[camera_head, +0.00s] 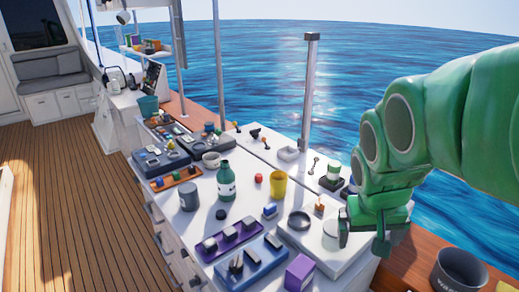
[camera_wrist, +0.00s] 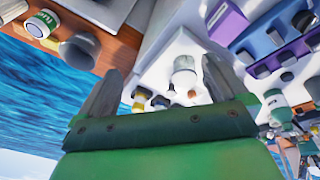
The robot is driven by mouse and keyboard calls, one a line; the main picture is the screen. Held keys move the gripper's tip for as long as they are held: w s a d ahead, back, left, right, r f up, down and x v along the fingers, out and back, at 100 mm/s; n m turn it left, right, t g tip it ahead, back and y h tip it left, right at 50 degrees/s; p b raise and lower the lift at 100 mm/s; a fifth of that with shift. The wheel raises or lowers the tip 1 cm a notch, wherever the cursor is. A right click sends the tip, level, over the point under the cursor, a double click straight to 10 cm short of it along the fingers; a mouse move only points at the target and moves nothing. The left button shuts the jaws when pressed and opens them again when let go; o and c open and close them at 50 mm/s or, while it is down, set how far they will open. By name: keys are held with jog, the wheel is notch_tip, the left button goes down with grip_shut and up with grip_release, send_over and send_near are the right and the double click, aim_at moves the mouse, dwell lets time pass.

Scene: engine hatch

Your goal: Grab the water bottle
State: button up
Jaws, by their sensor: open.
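A green bottle with a pale label (camera_head: 226,182), the likely water bottle, stands upright on the white counter (camera_head: 207,273), near its middle. What looks like the same bottle shows at the right of the wrist view (camera_wrist: 277,104). My gripper (camera_head: 362,238) is at the right end of the counter, well to the right of the bottle and apart from it. Its two fingers are spread with nothing between them, and they also show in the wrist view (camera_wrist: 159,80).
A yellow cup (camera_head: 278,185) stands just right of the bottle and a grey mug (camera_head: 188,196) to its left. A purple box (camera_head: 299,272) and blue tray (camera_head: 250,270) are in front. A metal post (camera_head: 309,90) rises behind. A dark pot (camera_head: 458,270) is at the lower right.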

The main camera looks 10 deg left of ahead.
jog(key=w+a+r+n+t+y, duration=0.1)
jog(key=w+a+t, duration=0.25)
jog(key=w, duration=0.75)
jog(key=w+a+n+t+y, duration=0.15)
jog(key=w+a, duration=0.35)
jog(key=w, duration=0.6)
jog(key=w+a+r+n+t+y, duration=0.1)
jog(key=w+a+t, duration=0.3)
jog(key=w, duration=0.7)
jog(key=n+y, duration=0.5)
jog(key=y, duration=0.4)
send_over(231, 179)
jog(key=w+a, duration=0.1)
jog(key=w, duration=0.1)
notch_tip(231, 179, down, 2)
jog(key=f, duration=0.1)
jog(key=shift+n+y, duration=0.25)
jog(key=shift+s+a+f, duration=0.1)
jog(key=shift+f, duration=2.3)
jog(key=shift+s+a+f, duration=0.1)
jog(key=shift+a+f, duration=0.05)
jog(key=shift+f, duration=2.2)
jog(key=shift+s+a+f, duration=0.1)
jog(key=shift+f, duration=3.25)
jog(key=shift+x, duration=0.9)
jog(key=shift+w+a+f, duration=0.15)
jog(key=shift+w+a, duration=0.3)
